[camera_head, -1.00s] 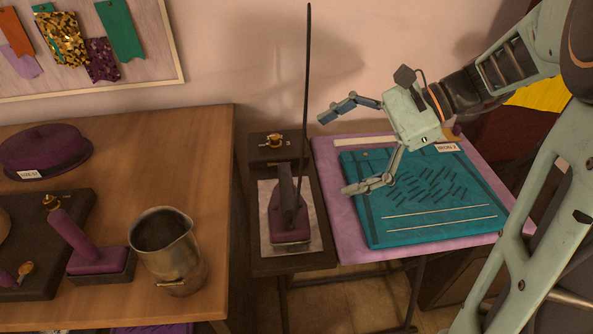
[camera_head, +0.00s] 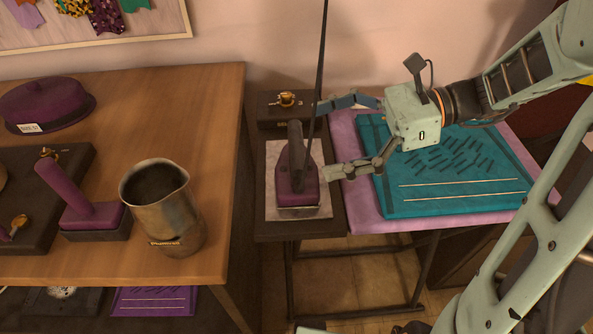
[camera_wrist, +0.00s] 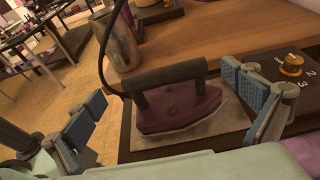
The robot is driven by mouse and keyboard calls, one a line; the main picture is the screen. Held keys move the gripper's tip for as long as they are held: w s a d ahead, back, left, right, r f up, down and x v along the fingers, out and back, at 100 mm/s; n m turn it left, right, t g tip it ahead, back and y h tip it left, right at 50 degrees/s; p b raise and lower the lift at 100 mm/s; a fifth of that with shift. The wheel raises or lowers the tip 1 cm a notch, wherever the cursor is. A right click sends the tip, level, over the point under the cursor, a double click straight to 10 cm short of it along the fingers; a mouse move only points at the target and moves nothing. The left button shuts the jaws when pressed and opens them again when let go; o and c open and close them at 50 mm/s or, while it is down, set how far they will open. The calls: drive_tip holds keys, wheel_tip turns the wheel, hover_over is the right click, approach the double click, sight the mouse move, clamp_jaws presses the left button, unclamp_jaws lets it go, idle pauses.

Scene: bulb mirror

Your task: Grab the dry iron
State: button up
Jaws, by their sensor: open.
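The dry iron (camera_head: 298,187) is purple with a dark handle and a dark cord rising from it. It sits on a light plate (camera_head: 314,210) on a narrow dark stand. In the wrist view the iron (camera_wrist: 180,107) lies between and beyond my open fingers, its handle running across the picture. My gripper (camera_head: 325,138) is open and comes from the right, its fingertips close to the iron's right side in the head view. My gripper's two blue-padded fingers (camera_wrist: 165,105) hold nothing. I cannot tell whether a finger touches the iron.
A wooden table (camera_head: 215,120) stands left of the stand, with a metal pitcher (camera_head: 166,205) near its edge. A dark box with a brass knob (camera_head: 286,99) is behind the iron. On the right lies a folded teal cloth (camera_head: 450,190) on a purple-covered board.

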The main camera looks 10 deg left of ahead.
sight(296, 142)
drive_tip(key=b+x, duration=0.1)
drive_tip(key=x, duration=0.3)
drive_tip(key=shift+a+f, duration=0.15)
drive_tip(key=shift+a, duration=0.15)
drive_tip(key=c, duration=1.9)
drive_tip(key=shift+c, duration=0.6)
drive_tip(key=shift+r, duration=0.25)
